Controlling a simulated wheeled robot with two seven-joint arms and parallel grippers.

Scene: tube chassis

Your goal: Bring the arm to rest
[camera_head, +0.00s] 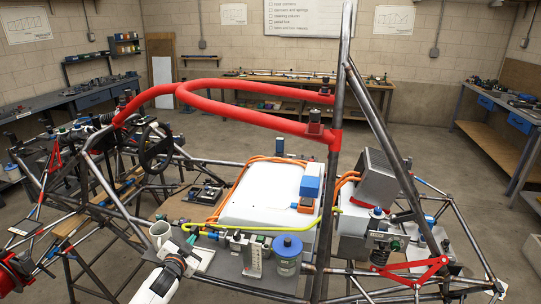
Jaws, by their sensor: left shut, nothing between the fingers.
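My left arm (158,286) is white and comes in from the bottom, left of the picture's middle. Its gripper (190,242) is small and dark in this view, shut and empty, over the front edge of a grey shelf (228,268) on the tube chassis (330,200). A white mug (159,234) is close on its left. My right gripper is not in view.
A blue-lidded jar (287,256) and a small grey block with fittings (245,253) stand right of the gripper. A yellow-green tube (268,228) runs just behind. A white box (262,195) with orange cables and red padded bars (250,112) lie beyond. Workbenches line the walls.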

